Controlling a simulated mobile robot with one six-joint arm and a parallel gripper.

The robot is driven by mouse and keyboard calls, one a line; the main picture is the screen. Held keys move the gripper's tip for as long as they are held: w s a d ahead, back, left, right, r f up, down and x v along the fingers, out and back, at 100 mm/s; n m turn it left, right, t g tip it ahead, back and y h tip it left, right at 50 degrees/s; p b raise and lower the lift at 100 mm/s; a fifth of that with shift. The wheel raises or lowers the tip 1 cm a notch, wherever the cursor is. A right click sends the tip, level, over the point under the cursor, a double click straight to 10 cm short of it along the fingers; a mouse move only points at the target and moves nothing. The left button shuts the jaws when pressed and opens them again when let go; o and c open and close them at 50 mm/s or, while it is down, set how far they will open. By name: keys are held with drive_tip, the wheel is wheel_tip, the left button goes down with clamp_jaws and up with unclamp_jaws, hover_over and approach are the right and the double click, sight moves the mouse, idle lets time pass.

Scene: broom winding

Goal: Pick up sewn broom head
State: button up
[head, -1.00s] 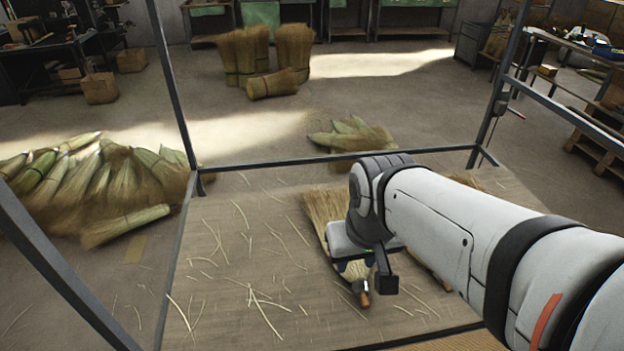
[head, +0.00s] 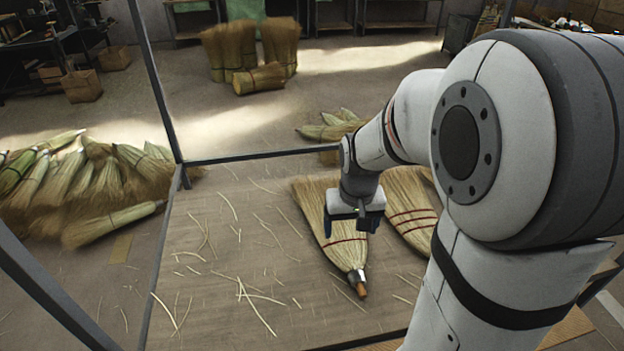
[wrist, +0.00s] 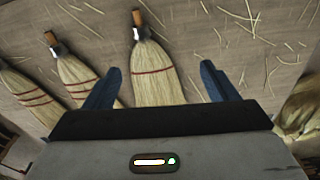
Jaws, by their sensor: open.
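A sewn broom head (head: 346,256) with a red stitch line and a brown handle stub lies on the worktable, stub toward the front. My gripper (head: 353,226) is above its bristles and hides part of them. In the wrist view the same broom head (wrist: 157,76) lies between my two open blue fingers (wrist: 157,88), and nothing is held. A second sewn broom head (head: 411,219) with several red lines lies to the right, partly behind my arm. The wrist view shows it (wrist: 80,80) and a third sewn broom head (wrist: 28,95) at the left.
The worktable (head: 215,305) has loose straws scattered on it and a dark metal frame (head: 160,90) around it. Piles of unsewn straw bundles (head: 85,185) lie on the floor at left. More bundles (head: 250,55) stand at the back. The table's left side is free of broom heads.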

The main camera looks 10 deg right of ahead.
drive_tip(key=m+g+b, duration=0.1)
drive_tip(key=b, duration=0.4)
hover_over(355, 266)
drive_tip(key=f, duration=1.3)
drive_tip(key=a+f, duration=0.1)
drive_tip(key=f, duration=0.6)
drive_tip(key=shift+s+f, duration=0.2)
drive_tip(key=shift+s, duration=0.15)
drive_tip(key=f, duration=0.5)
drive_tip(key=f+b, duration=0.1)
drive_tip(key=f, duration=0.2)
drive_tip(key=shift+w+d+f, duration=0.25)
drive_tip(key=shift+d+f, duration=0.05)
drive_tip(key=shift+d, duration=0.1)
drive_tip(key=shift+c, duration=0.2)
drive_tip(key=c, duration=1.4)
